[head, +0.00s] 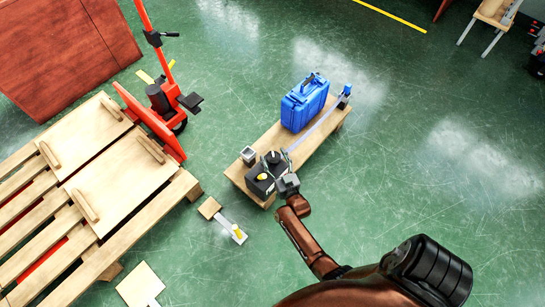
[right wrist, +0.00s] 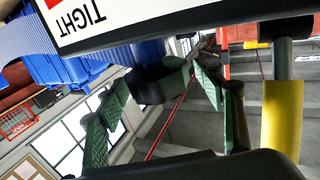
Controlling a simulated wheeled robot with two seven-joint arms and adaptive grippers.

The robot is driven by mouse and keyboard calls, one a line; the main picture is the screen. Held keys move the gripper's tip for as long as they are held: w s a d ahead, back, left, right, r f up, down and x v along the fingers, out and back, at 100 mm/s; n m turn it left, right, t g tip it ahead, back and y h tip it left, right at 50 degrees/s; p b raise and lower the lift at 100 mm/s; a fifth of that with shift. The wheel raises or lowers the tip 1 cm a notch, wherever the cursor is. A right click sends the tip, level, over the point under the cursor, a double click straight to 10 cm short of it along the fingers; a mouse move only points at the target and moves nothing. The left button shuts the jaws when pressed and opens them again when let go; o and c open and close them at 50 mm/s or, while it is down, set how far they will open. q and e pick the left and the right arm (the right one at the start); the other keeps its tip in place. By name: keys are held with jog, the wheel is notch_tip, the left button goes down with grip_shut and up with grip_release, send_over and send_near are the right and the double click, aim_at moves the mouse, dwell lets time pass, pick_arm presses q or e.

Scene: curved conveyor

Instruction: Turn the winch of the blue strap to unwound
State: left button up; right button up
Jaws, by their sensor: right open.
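A black box-like unit with a small yellow part, seemingly the winch (head: 262,188), sits on the near end of a wooden bench. In the right wrist view a yellow grip on a dark shaft (right wrist: 283,120) stands at the right, and a white label reading TIGHT upside down (right wrist: 110,20) is at the top. A pale strap (head: 317,130) runs along the bench toward a blue end piece (head: 346,91). My left gripper is not in view.
A blue case (head: 304,103) stands on the bench (head: 312,148). A small grey container (head: 248,154) sits at its left edge. Wooden pallets (head: 110,170) and a red pallet jack (head: 163,100) are left. Green floor (head: 440,190) is free at right.

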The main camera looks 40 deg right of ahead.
jog(key=shift+c, duration=0.7)
jog(key=c, duration=1.1)
jog(key=shift+o, duration=0.2)
jog(key=shift+y, duration=0.3)
jog(key=shift+s+d+n+t+y, duration=0.1)
jog(key=shift+n+t+y, duration=0.2)
jog(key=shift+n+y, duration=1.2)
jog(key=shift+y, duration=0.3)
jog(key=n+y+b, duration=0.1)
jog(key=y, duration=0.1)
jog(key=shift+f+t+y, duration=0.15)
jog(key=shift+t+y, duration=0.15)
jog(key=shift+n+y+b, duration=0.65)
jog(key=shift+n+y, duration=0.35)
jog(key=shift+y, duration=0.2)
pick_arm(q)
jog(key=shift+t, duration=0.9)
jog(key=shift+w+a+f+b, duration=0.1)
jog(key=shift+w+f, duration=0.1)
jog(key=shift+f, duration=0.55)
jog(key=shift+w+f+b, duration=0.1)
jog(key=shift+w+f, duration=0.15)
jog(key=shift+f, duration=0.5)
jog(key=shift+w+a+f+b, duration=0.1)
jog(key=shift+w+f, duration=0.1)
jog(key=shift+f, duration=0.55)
pick_arm(e)
jog(key=shift+n+y, duration=0.5)
jog(key=shift+y, duration=0.3)
